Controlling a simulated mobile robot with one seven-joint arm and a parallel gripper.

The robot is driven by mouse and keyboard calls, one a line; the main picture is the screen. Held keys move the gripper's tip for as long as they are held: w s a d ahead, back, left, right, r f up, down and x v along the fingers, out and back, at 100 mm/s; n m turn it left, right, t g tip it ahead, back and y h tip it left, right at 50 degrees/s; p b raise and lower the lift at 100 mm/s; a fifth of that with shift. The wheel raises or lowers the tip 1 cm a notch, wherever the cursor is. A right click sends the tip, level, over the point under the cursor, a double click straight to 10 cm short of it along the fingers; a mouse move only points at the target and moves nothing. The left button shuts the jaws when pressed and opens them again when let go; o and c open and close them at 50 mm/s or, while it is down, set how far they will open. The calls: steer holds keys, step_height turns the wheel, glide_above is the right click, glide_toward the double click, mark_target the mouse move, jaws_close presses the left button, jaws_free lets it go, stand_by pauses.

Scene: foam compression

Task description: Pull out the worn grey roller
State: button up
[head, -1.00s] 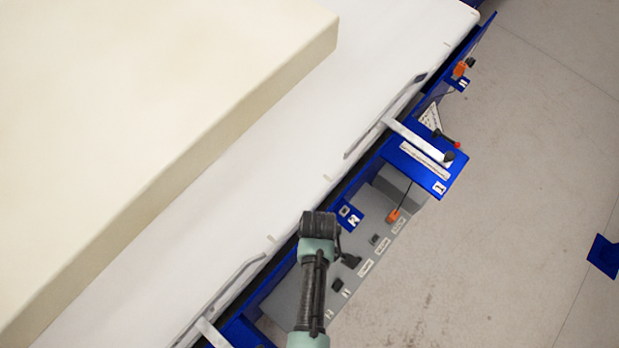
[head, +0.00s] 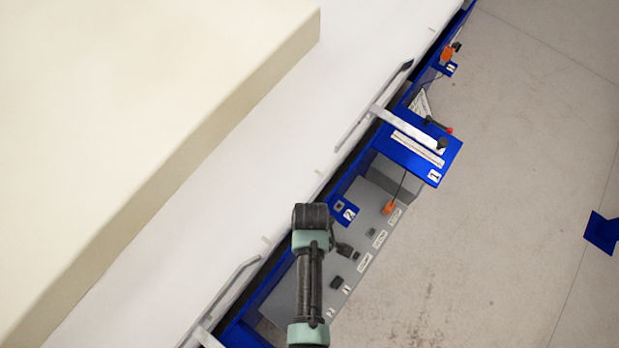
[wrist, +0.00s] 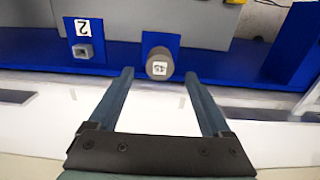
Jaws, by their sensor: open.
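A grey round roller end (wrist: 157,69) with a white number tag, upside down in the wrist view, sits against a blue plate. I cannot tell its wear. My gripper (wrist: 159,75) is open and empty, its two fingers reaching toward the roller, one on each side of it in the picture. I cannot tell whether they touch it. In the head view my arm's dark end is over the bench edge; fingers and roller are hidden there.
A square grey socket (wrist: 83,51) tagged 2 is left of the roller; it also shows in the head view (head: 339,206). A grey labelled shelf (head: 318,298) holds small dark parts. A white bed (head: 285,150) carries a cream foam block (head: 150,110). Floor at right is mostly clear.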

step_height(320, 180, down, 6)
steer(key=b, duration=0.4)
stand_by(1.1)
jaws_close()
stand_by(0.5)
steer(key=shift+r+p, duration=0.15)
steer(key=shift+p, duration=0.2)
steer(key=shift+r+p, duration=2.9)
steer(key=shift+w, duration=0.1)
